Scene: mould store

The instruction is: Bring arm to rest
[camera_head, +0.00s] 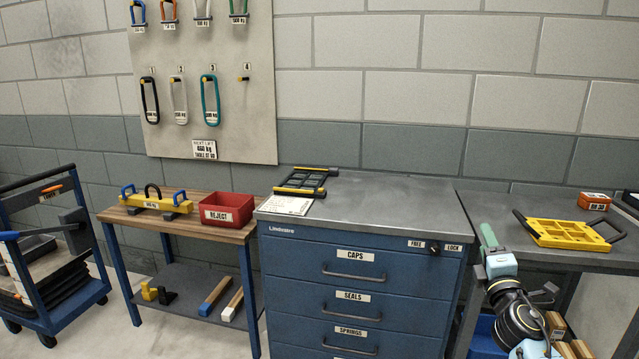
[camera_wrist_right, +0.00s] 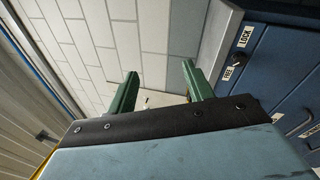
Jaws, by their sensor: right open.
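My right gripper (camera_head: 488,238) stands in front of the gap between the blue drawer cabinet and the right-hand table. Its green fingers point up, and its dark and light-blue arm comes from below. In the right wrist view the two green fingers (camera_wrist_right: 158,90) are spread apart with nothing between them. The wall lies beyond the fingers there. My left gripper does not show in either view.
The blue drawer cabinet (camera_head: 340,250) is close on the left of the right gripper. The grey right table (camera_head: 500,212) with a yellow tray (camera_head: 565,233) is on its right. A wooden bench (camera_head: 180,228) holds a red REJECT bin (camera_head: 227,211). A blue cart (camera_head: 45,320) stands far left.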

